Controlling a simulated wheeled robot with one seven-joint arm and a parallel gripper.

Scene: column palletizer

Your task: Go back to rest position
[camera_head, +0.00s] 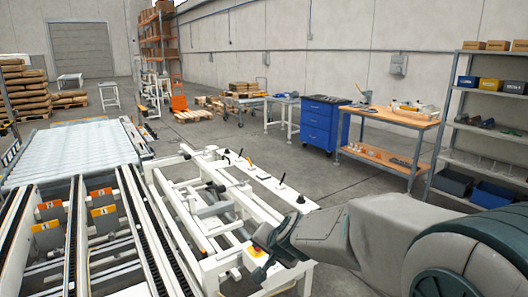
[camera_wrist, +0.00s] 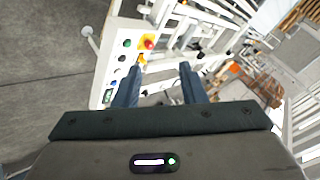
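My gripper shows in the wrist view (camera_wrist: 160,82) with its two dark fingers spread apart and nothing between them. In the head view my arm reaches in from the lower right, and my gripper (camera_head: 268,244) is over the front end of the white machine frame. A white control panel (camera_wrist: 122,58) with a red button on yellow (camera_wrist: 148,42) and several small dark and green buttons lies beyond the fingers in the wrist view. In the head view a yellow button base (camera_head: 258,250) shows beside the gripper. I cannot tell whether the fingers touch the panel.
A roller conveyor (camera_head: 75,155) and dark rails stand at the left. A blue drawer cabinet (camera_head: 320,122), a wooden-topped workbench (camera_head: 392,116) and grey shelving (camera_head: 490,100) stand at the right. Open floor (camera_head: 345,190) lies between the machine and the workbench.

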